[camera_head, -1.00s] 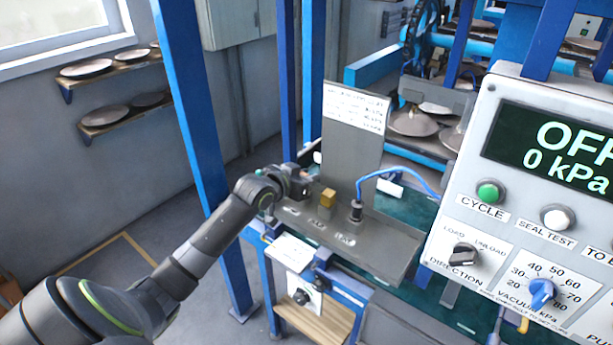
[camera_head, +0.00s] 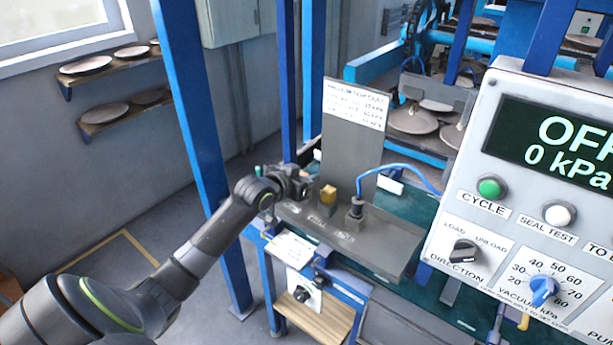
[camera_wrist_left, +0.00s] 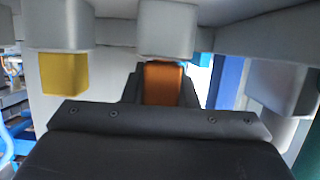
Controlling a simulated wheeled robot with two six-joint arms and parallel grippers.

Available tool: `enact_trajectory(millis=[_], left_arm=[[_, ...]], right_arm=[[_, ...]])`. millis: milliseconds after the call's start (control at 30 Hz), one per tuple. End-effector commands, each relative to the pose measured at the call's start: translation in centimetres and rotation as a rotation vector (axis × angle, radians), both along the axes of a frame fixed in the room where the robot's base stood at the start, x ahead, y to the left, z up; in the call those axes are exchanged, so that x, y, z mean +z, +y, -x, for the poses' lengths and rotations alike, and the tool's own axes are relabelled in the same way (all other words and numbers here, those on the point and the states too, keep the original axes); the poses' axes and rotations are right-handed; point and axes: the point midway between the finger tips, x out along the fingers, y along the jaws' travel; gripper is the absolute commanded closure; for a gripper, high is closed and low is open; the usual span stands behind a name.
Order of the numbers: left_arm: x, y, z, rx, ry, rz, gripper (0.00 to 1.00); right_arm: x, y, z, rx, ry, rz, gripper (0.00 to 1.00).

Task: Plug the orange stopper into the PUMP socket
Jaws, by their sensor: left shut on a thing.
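My left gripper (camera_head: 303,184) is at the left end of the grey bracket, left of the yellow block. In the left wrist view its dark jaws (camera_wrist_left: 163,90) are shut on the orange stopper (camera_wrist_left: 163,83). The stopper cannot be made out clearly in the head view. The grey bracket (camera_head: 395,240) carries small labels that are too small to read, so I cannot tell which socket is PUMP. My right gripper is not in view.
A yellow block (camera_head: 328,194) stands on the bracket and shows in the wrist view (camera_wrist_left: 63,74). Right of it is a dark plug (camera_head: 356,208) with a blue hose (camera_head: 400,168). An upright sign plate (camera_head: 352,130) stands behind. The control panel (camera_head: 530,200) fills the right.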

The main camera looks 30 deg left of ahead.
Motion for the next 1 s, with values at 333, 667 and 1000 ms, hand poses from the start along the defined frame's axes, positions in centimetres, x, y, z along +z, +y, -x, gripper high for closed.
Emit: enact_trajectory(millis=[333,667,1000], left_arm=[[0.0,0.0,0.0,0.000,0.000,0.000,0.49],[0.1,0.1,0.4,0.000,-0.001,-0.001,0.49],[1.6,0.5,4.9,-0.001,0.000,-0.007,0.49]], right_arm=[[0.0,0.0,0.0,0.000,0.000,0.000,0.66],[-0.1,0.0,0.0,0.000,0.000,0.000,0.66],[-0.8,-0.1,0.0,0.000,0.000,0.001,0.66]])
